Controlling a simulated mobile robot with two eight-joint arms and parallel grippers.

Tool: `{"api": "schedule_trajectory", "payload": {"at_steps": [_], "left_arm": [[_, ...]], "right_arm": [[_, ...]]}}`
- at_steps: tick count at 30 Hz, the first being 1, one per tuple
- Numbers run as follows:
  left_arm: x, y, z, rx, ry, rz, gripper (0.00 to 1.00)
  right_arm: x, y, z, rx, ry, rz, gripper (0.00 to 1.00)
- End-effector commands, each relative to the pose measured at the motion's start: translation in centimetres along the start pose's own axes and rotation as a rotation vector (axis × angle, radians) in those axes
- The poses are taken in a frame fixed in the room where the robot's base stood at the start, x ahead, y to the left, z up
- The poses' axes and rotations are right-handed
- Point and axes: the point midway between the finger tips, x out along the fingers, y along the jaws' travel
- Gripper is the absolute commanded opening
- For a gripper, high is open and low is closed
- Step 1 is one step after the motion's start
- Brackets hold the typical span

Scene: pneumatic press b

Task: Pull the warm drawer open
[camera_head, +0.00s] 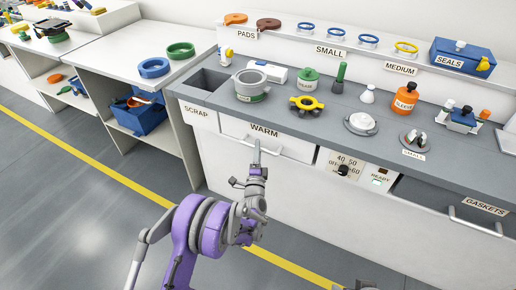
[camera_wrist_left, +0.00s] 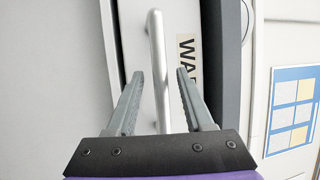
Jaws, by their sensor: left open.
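The warm drawer (camera_head: 290,146) is a white front under the grey counter, with a WARM label and a bar handle. It looks shut. My left gripper (camera_head: 257,147) is in front of the drawer at its handle. In the left wrist view the handle (camera_wrist_left: 156,50) is a pale bar running between the two open fingers (camera_wrist_left: 157,85), apart from both as far as I can tell. The label (camera_wrist_left: 187,55) shows beside the right finger, partly hidden by it.
A SCRAP bin (camera_head: 205,82) is at left. A dial panel (camera_head: 342,164) and GASKETS drawer handle (camera_head: 475,222) are to the right. Floor in front is clear.

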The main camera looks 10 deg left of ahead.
Motion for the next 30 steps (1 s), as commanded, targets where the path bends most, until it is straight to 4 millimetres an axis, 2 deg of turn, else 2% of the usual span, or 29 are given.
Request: {"api": "schedule_trajectory", "payload": {"at_steps": [3,11,12,18,21,30], "left_arm": [[0.73,-0.02,0.03,0.001,0.000,0.000,0.52],[0.88,-0.02,0.02,0.001,0.000,0.000,0.52],[0.87,-0.03,0.02,0.001,0.000,0.000,0.50],[0.86,-0.03,0.01,0.000,0.000,0.000,0.14],[0.85,-0.02,0.01,0.000,0.000,0.000,0.00],[0.84,0.00,0.00,0.000,0.001,0.001,0.00]], "right_arm": [[-0.04,0.00,-0.01,0.000,0.000,0.000,0.71],[-0.03,0.00,-0.01,0.000,0.000,0.000,0.71],[-0.03,0.00,-0.01,0.000,0.000,0.000,0.71],[-0.03,0.00,-0.01,0.000,0.000,0.000,0.71],[-0.03,0.00,-0.01,0.000,0.000,0.000,0.71],[-0.03,0.00,-0.01,0.000,0.000,0.000,0.71]]}}
